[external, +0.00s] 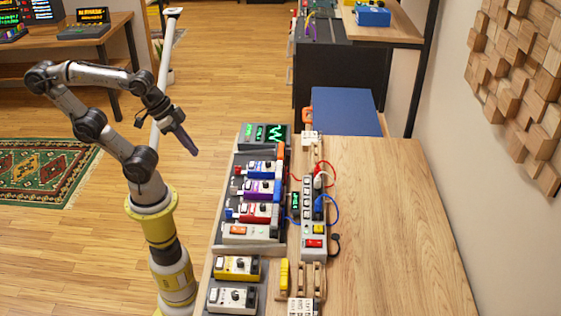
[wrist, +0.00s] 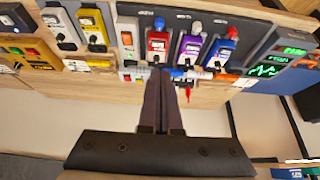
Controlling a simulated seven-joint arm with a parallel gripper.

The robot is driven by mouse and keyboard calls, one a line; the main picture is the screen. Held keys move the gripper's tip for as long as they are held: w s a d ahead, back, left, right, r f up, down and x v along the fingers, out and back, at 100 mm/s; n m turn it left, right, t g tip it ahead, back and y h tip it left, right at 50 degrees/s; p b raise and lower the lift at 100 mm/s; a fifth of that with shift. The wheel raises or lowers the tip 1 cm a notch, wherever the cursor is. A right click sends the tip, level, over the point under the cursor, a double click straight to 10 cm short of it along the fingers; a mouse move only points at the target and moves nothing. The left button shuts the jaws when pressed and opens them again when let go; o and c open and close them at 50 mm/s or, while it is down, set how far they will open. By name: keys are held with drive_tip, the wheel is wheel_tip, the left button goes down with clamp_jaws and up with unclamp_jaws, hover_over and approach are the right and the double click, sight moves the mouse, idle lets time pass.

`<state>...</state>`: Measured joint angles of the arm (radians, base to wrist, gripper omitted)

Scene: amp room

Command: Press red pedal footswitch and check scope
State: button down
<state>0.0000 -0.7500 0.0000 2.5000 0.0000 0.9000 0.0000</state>
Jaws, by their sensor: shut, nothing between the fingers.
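The red pedal (external: 258,212) sits in the row of pedals on the dark board, between a purple pedal and a pale pedal. It also shows in the wrist view (wrist: 157,45), upper middle, beyond my fingertips. The scope (external: 272,134), with a green wave trace, stands at the far end of the board. It also shows at the right of the wrist view (wrist: 268,70). My gripper (external: 194,151) is shut and empty, held up in the air left of the board and apart from the pedals. In the wrist view its fingers (wrist: 157,76) are together.
A blue pedal (external: 264,169) and a purple pedal (external: 263,189) stand beyond the red one. Yellow (external: 237,267) and white (external: 231,298) pedals stand nearer. A cabled power strip (external: 313,240) runs along the board's right. The wooden tabletop (external: 390,230) is clear further right.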

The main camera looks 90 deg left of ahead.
drive_tip(key=m+t, duration=0.5)
drive_tip(key=m, duration=0.3)
hover_over(244, 207)
wheel_tip(244, 207, down, 2)
drive_tip(key=f, duration=0.1)
wheel_tip(244, 207, down, 6)
drive_tip(key=s+g+y, duration=0.1)
drive_tip(key=shift+a, duration=0.15)
drive_tip(key=shift+s+f, duration=0.1)
drive_tip(key=shift+f, duration=0.05)
drive_tip(key=shift+f, duration=4.3)
drive_tip(key=shift+f, duration=0.15)
